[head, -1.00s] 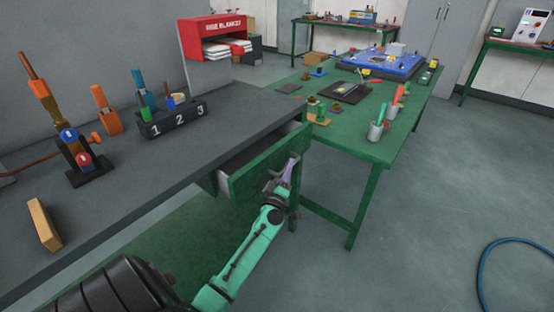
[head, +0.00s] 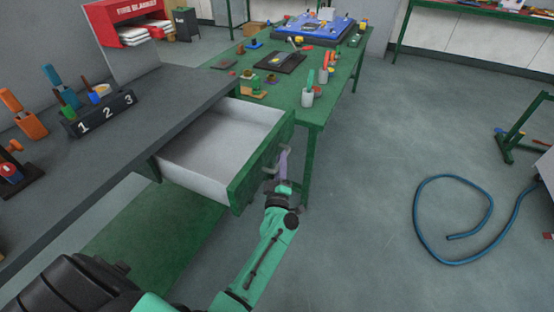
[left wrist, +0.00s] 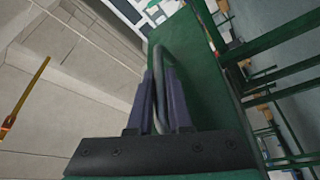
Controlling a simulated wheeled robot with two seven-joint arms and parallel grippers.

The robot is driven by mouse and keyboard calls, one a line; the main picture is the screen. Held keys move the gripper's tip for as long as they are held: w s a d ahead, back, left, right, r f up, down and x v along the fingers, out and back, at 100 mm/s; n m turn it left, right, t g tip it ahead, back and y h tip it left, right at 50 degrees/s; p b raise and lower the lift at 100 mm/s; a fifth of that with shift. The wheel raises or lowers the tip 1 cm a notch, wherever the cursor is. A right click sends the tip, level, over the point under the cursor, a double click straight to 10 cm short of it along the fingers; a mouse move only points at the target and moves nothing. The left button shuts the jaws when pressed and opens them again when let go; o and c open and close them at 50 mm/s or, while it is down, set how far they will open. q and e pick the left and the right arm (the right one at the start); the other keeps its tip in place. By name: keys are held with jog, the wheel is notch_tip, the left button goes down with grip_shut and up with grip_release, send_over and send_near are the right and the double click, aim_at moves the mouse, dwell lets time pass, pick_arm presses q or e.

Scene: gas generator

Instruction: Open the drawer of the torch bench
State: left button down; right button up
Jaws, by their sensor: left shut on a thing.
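The torch bench (head: 100,160) has a dark grey top and a green drawer (head: 225,148) with a pale, empty inside. The drawer stands well out from the bench. My left gripper (head: 281,166) is at the drawer's green front, shut on its handle. In the left wrist view the gripper's two dark fingers (left wrist: 160,100) close around the curved grey handle (left wrist: 158,62), against the green drawer front (left wrist: 200,80). My right gripper is not in view.
A rack marked 1, 2, 3 (head: 100,113) and torches stand on the bench. A green table (head: 325,105) with cups and small parts stands behind the drawer. A blue hose (head: 420,215) lies on the floor at right. The floor between is clear.

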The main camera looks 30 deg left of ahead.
pick_arm(q)
jog(key=c, duration=0.8)
grip_release()
jog(key=shift+c, duration=0.2)
jog(key=shift+a, duration=0.1)
jog(key=shift+s, duration=0.1)
jog(key=v, duration=1.4)
jog(key=shift+s+b, duration=0.2)
jog(key=shift+b, duration=0.2)
jog(key=shift+f, duration=0.15)
